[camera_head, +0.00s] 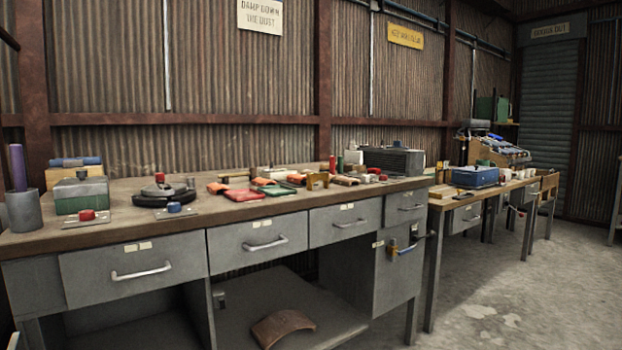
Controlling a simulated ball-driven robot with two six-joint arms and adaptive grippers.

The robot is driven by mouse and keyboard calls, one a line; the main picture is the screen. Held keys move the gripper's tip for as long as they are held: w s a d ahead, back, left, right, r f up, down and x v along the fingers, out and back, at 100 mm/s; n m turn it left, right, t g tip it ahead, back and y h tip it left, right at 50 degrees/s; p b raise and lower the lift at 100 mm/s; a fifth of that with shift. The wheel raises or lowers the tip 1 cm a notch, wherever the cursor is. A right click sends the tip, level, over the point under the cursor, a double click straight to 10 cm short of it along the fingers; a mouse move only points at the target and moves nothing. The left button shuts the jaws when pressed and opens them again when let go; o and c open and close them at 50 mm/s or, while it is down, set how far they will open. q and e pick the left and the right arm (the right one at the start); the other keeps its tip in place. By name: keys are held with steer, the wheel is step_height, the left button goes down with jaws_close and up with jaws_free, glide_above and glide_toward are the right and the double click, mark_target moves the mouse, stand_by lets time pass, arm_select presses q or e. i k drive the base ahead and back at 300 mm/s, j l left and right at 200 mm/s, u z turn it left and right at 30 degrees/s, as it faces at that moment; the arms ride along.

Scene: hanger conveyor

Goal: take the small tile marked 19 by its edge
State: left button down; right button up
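I cannot make out a tile marked 19 anywhere; any numbers on the small things are too small to read. Several small red and orange flat pieces lie on the long wooden-topped workbench (130,218), among them a red one (243,195) and an orange one (218,187). Small plates with a red knob (87,215) and a blue knob (175,208) lie near the bench's front edge. Neither of my grippers is in view.
A grey cup with a purple rod (22,210), a green-grey box (80,194) and a dark round device (163,191) stand at the bench's left. A grey machine (393,161) is at its far end. A second bench (480,192) stands beyond. Concrete floor (500,290) is clear at right.

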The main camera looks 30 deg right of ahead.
mark_target(297, 178)
steer(key=i+l, duration=0.15)
steer(key=l, duration=0.15)
steer(key=i+l+u, duration=0.15)
steer(key=l, duration=0.2)
steer(key=i+l, duration=0.1)
steer(key=l, duration=0.2)
steer(key=i+l+u, duration=0.15)
steer(key=l, duration=0.2)
steer(key=k, duration=0.05)
